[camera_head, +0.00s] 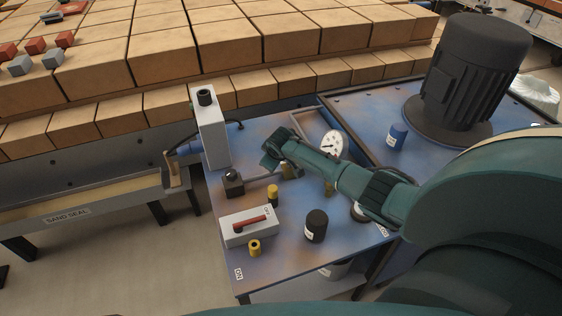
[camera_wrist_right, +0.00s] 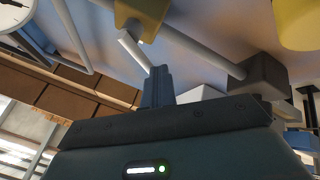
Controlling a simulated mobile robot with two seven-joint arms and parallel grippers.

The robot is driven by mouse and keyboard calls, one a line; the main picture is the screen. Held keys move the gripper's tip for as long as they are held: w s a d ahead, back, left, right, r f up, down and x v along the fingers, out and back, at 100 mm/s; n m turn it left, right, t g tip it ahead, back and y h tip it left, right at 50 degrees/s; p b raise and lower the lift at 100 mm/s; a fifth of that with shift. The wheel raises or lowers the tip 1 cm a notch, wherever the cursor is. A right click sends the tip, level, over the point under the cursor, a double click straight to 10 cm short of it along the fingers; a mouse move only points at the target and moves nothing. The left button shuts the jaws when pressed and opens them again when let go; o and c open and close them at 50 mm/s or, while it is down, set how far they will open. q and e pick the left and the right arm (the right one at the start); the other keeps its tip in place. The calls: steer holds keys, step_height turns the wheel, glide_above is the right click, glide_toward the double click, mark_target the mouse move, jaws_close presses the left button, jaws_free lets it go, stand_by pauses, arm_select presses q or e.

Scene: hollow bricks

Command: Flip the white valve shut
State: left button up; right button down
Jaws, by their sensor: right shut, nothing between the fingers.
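The white valve lever (camera_wrist_right: 134,48) shows in the right wrist view as a short pale bar. It slants down from a yellow block (camera_wrist_right: 141,14), and its lower end is close to my fingertips; I cannot tell if they touch. My right gripper (camera_wrist_right: 157,72) has its fingers together with nothing between them. In the head view, my right gripper (camera_head: 269,158) reaches in from the right over the blue panel table (camera_head: 292,252). It and the wrist hide most of the valve there; only a bit of yellow shows beside them. My left gripper is out of view.
A white box with a red lever (camera_head: 250,224), a black cylinder (camera_head: 316,226), yellow posts (camera_head: 272,193) and a dark block (camera_head: 232,184) stand nearby. A tall pale box (camera_head: 211,138) is behind, left. A round gauge (camera_head: 331,143) and a large motor (camera_head: 474,72) are right.

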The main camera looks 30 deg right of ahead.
steer(key=m, duration=0.1)
steer(key=w+m+h+b, duration=0.1)
steer(key=shift+w+d+f+m+g+h, duration=0.1)
steer(key=shift+d+f+m+g+h, duration=0.05)
steer(key=shift+d+m+g+h, duration=0.2)
steer(key=m+b, duration=0.1)
steer(key=m+g+h+b, duration=0.1)
steer(key=shift+w+d+m, duration=0.35)
steer(key=shift+w+d+m+g+h+b, duration=0.2)
steer(key=shift+m+g+b, duration=0.1)
steer(key=shift+m+b, duration=0.2)
steer(key=shift+w+d+m+g+h+b, duration=0.15)
steer(key=shift+d+m+g+b, duration=0.15)
steer(key=shift+m, duration=0.3)
steer(key=shift+s, duration=0.1)
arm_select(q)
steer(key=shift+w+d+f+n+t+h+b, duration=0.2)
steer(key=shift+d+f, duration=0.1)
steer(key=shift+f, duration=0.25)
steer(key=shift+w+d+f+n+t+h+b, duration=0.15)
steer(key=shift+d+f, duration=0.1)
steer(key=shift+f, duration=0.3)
arm_select(e)
steer(key=shift+d, duration=0.2)
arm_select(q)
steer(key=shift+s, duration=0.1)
arm_select(e)
steer(key=shift+r, duration=0.2)
